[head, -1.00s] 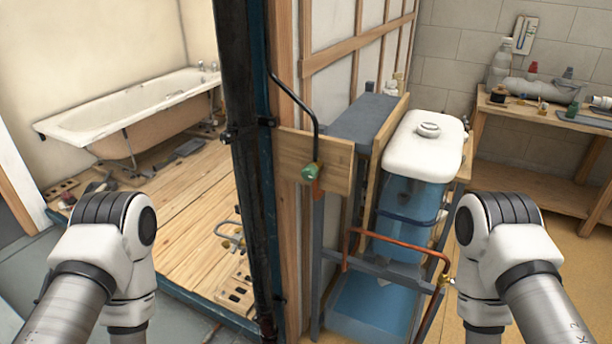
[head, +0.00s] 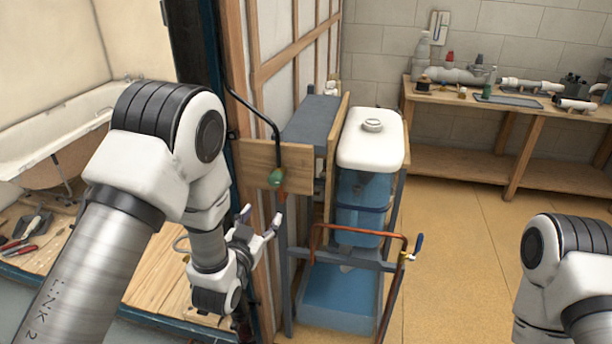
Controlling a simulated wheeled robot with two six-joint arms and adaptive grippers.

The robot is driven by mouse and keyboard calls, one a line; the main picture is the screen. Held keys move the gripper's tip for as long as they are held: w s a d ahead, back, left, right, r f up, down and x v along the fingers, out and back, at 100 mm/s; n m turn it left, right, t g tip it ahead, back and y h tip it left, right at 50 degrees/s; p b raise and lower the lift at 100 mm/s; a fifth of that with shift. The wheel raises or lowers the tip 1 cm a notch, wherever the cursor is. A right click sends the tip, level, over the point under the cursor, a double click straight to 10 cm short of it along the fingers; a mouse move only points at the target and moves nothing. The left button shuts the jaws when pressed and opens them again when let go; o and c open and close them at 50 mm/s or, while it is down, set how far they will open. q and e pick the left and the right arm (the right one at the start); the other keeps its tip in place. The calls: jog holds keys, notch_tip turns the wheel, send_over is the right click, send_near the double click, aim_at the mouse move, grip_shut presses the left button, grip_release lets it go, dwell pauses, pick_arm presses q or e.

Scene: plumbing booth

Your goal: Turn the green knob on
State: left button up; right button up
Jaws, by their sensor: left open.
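The green knob (head: 277,177) sits at the lower end of a black pipe, in front of a wooden board (head: 252,166) near the middle of the head view. My left gripper (head: 262,220) is raised below and slightly left of the knob in the picture. Its fingers are apart with nothing between them, and it does not appear to touch the knob. My right arm shows at the lower right, but its gripper is out of view.
A white-topped cistern (head: 372,140) with blue water stands right of the knob. A copper pipe (head: 352,229) with a blue-handled valve (head: 417,245) runs in front of it. A workbench (head: 500,106) with pipe parts stands at the back right. The floor before it is clear.

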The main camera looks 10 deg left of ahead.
pick_arm(q)
send_near(274, 181)
jog(key=w, duration=0.2)
jog(key=shift+t, duration=0.3)
jog(key=w+p, duration=0.1)
jog(key=w, duration=0.2)
jog(key=w+p, duration=0.1)
jog(key=w, duration=0.3)
jog(key=shift+d+f, duration=0.2)
jog(key=shift+d, duration=0.05)
jog(key=shift+w+f, duration=0.1)
jog(key=shift+w, duration=0.35)
jog(key=c, duration=1.2)
